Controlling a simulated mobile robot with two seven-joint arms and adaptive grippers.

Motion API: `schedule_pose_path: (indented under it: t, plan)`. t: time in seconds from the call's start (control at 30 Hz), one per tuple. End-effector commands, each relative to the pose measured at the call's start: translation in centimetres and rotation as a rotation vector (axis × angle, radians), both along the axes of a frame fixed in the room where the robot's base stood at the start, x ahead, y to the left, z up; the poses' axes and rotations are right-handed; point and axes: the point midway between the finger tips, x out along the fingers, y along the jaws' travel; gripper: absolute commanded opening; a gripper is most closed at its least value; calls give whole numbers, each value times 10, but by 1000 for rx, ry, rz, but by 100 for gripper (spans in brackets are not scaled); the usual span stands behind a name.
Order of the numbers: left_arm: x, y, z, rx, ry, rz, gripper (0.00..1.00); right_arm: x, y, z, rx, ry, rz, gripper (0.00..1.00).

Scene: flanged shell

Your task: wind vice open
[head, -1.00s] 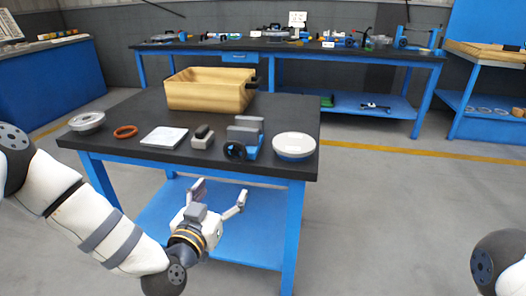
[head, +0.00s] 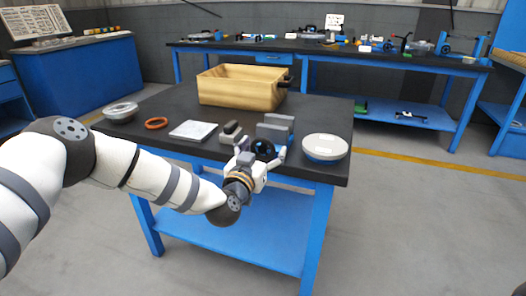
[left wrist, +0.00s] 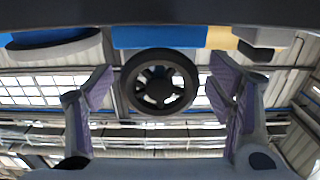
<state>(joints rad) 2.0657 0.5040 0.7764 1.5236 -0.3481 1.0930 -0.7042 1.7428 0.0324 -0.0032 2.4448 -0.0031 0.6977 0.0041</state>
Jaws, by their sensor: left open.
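The vice (head: 275,128) stands at the front edge of the near table, with grey jaws on a blue body. Its black spoked handwheel (head: 264,149) faces out over the edge. My left gripper (head: 262,158) is open and empty just in front of the handwheel, its fingers pointing at it. In the left wrist view the handwheel (left wrist: 160,82) appears centred between the two open fingers, with clear gaps on both sides. I cannot tell whether the fingertips reach around its rim. The vice's blue body (left wrist: 160,38) also shows there. My right gripper is out of view.
A round white-topped shell (head: 325,146) stands close right of the vice. Left of the vice are small dark and grey blocks (head: 230,132), a pale plate (head: 193,131), an orange ring (head: 156,123) and a metal flanged part (head: 121,111). A wooden crate (head: 240,92) stands behind.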

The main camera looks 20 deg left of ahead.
Motion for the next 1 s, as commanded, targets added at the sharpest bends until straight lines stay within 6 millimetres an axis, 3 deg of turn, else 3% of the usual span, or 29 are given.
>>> schedule_pose_path:
  t: [0.07,0.27,0.67,1.0]
  plan:
    - [0,0,0,0,0,0,72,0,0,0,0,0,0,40]
    - [0,0,0,0,0,0,27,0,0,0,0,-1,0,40]
    - [-1,-1,2,57,-3,-1,26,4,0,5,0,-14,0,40]
    - [-1,-1,5,319,-15,-4,26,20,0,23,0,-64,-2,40]
